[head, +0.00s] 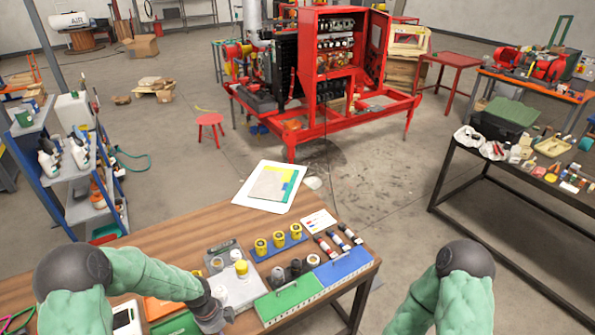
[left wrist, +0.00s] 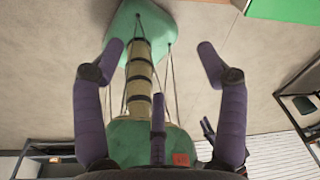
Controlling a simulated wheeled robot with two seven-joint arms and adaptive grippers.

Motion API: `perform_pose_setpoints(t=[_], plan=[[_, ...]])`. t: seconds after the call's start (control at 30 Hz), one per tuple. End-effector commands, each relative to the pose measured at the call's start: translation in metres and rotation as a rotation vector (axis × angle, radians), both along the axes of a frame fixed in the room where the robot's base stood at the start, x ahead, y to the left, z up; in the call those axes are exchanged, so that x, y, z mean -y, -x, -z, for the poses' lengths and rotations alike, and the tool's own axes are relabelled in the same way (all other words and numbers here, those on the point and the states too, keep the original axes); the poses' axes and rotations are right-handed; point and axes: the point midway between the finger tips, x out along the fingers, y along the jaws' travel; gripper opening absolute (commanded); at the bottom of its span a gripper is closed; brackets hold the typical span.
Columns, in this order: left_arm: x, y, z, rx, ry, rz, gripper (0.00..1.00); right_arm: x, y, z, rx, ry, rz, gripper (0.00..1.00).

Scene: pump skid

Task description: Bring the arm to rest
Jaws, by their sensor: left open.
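My left arm (head: 155,275) comes in from the left, low over the front of the wooden bench (head: 170,237). Its dark gripper end (head: 210,312) is at the lower edge of the head view, beside a green mat (head: 290,300) and in front of a grey scale-like device (head: 238,290); its fingers are hard to make out there.
The bench carries yellow-topped pots on a blue holder (head: 278,245), a blue mat (head: 343,268), small tubes and papers (head: 270,187). A dark-framed table (head: 545,180) stands right, a shelf cart (head: 65,170) left, the red pump skid (head: 320,100) behind.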

Motion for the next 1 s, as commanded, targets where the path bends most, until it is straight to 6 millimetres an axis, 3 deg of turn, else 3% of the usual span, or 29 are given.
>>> perform_pose_setpoints(t=[0.27, 0.6, 0.8, 1.0], plan=[[0.049, 0.031, 0.071, -0.091, 0.113, -0.449, 0.73, 0.0, 0.0, 0.042, 0.0, 0.0, 0.0, 0.73], [0.11, 0.091, 0.172, -0.324, 0.201, -1.342, 0.73, 0.0, 0.0, 0.106, 0.0, 0.0, 0.0, 0.73], [0.125, 0.125, 0.217, -0.441, 0.181, -1.833, 0.73, 0.0, 0.0, 0.137, 0.0, 0.0, 0.0, 0.73], [0.129, 0.144, 0.238, -0.49, 0.157, -2.12, 0.73, 0.0, 0.0, 0.152, 0.0, 0.0, 0.0, 0.73]])
